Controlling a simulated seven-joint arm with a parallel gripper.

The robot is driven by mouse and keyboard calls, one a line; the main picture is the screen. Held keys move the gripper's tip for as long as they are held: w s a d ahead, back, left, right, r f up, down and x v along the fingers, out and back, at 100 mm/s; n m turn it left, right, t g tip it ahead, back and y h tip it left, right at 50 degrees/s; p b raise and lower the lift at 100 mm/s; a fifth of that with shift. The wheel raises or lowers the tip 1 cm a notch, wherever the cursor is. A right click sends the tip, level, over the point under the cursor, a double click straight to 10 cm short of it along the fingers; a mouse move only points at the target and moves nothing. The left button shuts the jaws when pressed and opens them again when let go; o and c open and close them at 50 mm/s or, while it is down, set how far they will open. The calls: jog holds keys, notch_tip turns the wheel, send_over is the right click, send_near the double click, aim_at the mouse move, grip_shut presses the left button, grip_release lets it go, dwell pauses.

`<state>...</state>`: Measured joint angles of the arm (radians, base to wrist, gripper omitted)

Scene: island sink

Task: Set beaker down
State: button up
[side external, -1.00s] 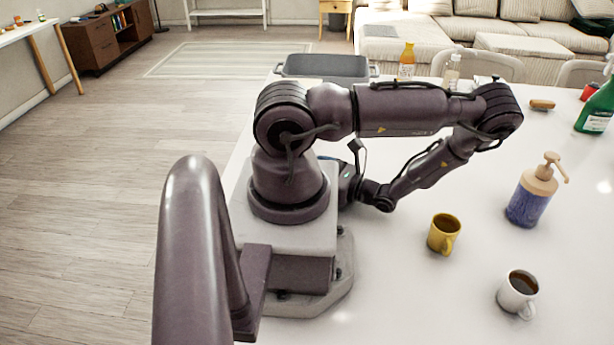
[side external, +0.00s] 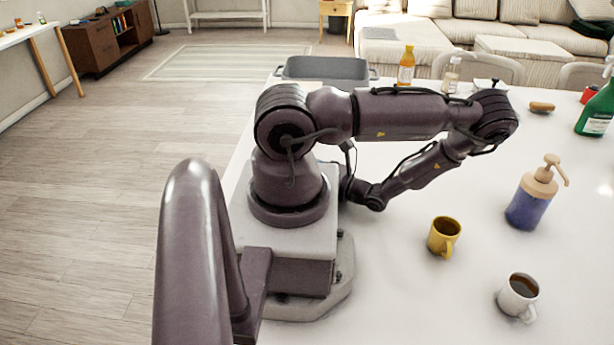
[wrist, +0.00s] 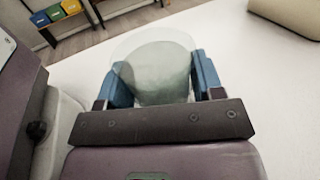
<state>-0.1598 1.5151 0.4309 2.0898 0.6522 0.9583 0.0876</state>
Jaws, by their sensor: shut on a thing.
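In the wrist view, a clear glass beaker (wrist: 155,62) with a pale greenish content or tint sits between the blue fingers of my gripper (wrist: 160,82). The fingers press on its left and right sides. The white counter (wrist: 240,90) shows around and beyond the beaker. I cannot tell whether its base touches the counter. In the side view the beaker and the fingers are hidden behind my arm and base.
A yellow mug (side external: 443,237), a white mug with dark liquid (side external: 518,297) and a blue pump bottle (side external: 532,195) stand on the right of the counter. A grey pan (side external: 326,70) and an orange bottle (side external: 406,66) are at the back. The counter's middle is clear.

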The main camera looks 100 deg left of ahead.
jog(key=shift+r, duration=0.2)
notch_tip(320, 180, up, 10)
jog(key=shift+f, duration=0.25)
dwell(0.8)
jog(key=shift+a+r, duration=0.1)
jog(key=shift+r, duration=0.05)
dwell(0.3)
